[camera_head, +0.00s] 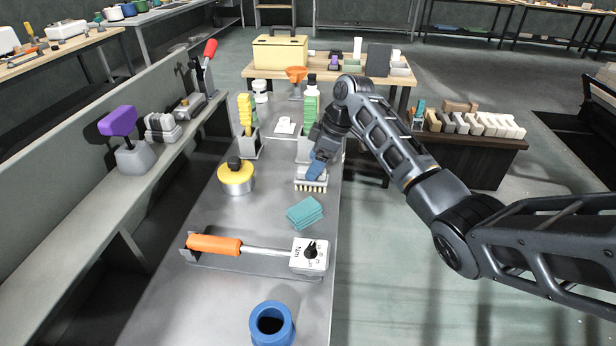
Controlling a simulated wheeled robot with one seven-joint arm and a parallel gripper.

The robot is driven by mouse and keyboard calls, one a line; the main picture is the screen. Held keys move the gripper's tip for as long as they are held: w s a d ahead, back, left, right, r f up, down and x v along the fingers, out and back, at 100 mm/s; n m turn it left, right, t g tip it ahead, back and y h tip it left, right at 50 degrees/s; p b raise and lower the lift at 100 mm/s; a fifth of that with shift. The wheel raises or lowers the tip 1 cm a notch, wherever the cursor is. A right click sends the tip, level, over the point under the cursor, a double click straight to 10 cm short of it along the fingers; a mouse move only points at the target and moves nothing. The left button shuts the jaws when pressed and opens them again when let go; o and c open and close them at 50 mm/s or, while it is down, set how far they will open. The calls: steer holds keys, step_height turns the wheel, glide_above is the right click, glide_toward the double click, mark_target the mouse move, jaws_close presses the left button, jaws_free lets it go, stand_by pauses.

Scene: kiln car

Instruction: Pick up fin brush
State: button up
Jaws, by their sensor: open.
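The fin brush, as I take it, is a pale grey block with a row of tan bristles (311,187) along its near side. It lies on the grey metal bench near its right edge. My gripper (316,172) reaches in from the right and points down right over the brush. A blue piece shows at its end; I cannot tell whether it is a finger or the brush's handle. The gripper is open, and its fingers overlap the brush in the picture. Whether they touch it is hidden.
Close by are a yellow round tin (236,181), teal pads (305,212), a holder with yellow-green pieces (247,140) and a similar green stack (311,105). Nearer lie an orange-handled torque wrench (215,244) and a blue ring (271,325). A partition (60,150) runs along the left.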

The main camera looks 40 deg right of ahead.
steer(key=shift+p+x, duration=0.35)
steer(key=shift+x, duration=2.4)
steer(key=shift+s+d, duration=0.1)
steer(key=shift+s, duration=0.05)
steer(key=c, duration=1.1)
steer(key=shift+r, duration=0.1)
steer(key=shift+r, duration=0.3)
step_height(320, 180, up, 3)
steer(key=shift+b, duration=0.3)
steer(key=s+d+r, duration=0.2)
steer(key=d, duration=0.1)
steer(key=s+d+r+b, duration=0.1)
steer(key=s+d+r, duration=0.1)
steer(key=d, duration=0.1)
steer(key=s+d+r, duration=0.3)
steer(key=shift+s+d+r+b, duration=0.1)
steer(key=shift+d+b, duration=0.05)
steer(key=shift+b, duration=0.15)
